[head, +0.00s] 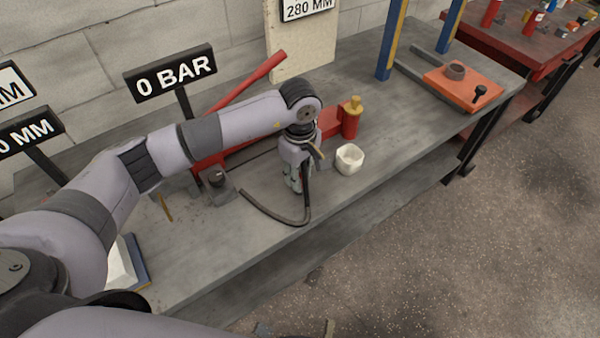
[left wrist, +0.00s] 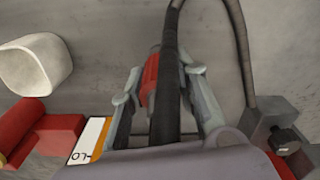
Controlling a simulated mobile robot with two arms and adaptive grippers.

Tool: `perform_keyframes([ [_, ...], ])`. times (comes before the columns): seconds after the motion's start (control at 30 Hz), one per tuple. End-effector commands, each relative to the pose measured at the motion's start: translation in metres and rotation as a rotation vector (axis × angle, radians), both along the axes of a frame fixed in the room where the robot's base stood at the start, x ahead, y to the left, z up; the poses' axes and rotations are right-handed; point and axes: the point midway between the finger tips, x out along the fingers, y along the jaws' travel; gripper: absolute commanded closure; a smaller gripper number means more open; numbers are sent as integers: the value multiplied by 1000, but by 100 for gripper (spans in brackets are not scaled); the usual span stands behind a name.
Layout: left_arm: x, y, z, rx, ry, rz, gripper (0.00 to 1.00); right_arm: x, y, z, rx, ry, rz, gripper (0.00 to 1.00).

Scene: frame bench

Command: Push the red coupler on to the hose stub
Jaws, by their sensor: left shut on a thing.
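My left gripper (head: 294,188) is low over the grey bench, pointing down. In the left wrist view its two fingers (left wrist: 165,105) are closed on the red coupler (left wrist: 149,78), which shows partly between them. A black hose (head: 305,208) loops from beside a small dark block on the bench up to the gripper. In the left wrist view the hose (left wrist: 167,60) passes close in front of the fingers and hides part of the coupler. I cannot make out the hose stub or whether the coupler touches it. Two small tips at the head view's bottom edge may be my right gripper.
A white cup (head: 349,158) stands just right of the left gripper. Behind are a red cylinder with a yellow top (head: 351,118) and a long red lever (head: 248,83). The small block (head: 217,181) is to the left. The bench front is mostly clear.

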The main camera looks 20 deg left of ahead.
Motion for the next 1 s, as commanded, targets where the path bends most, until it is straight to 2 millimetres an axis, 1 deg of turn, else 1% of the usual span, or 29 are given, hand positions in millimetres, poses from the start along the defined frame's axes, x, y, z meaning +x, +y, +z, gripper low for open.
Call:
perform_keyframes([
  [0.4, 0, 0, -12, 1, 0, 0, 100, 0, 0, -11, 0, 0, 0, 60],
  [0.43, 0, 0, -10, 1, 0, 0, 70, 0, 0, -10, 0, 0, 0, 60],
  [0.77, 0, 0, -10, 0, 0, 0, 49, 0, -1, -9, -1, 0, 0, 60],
  [1.0, 0, 0, -10, 0, 1, 0, 49, 0, -3, -10, -3, -1, 1, 60],
])
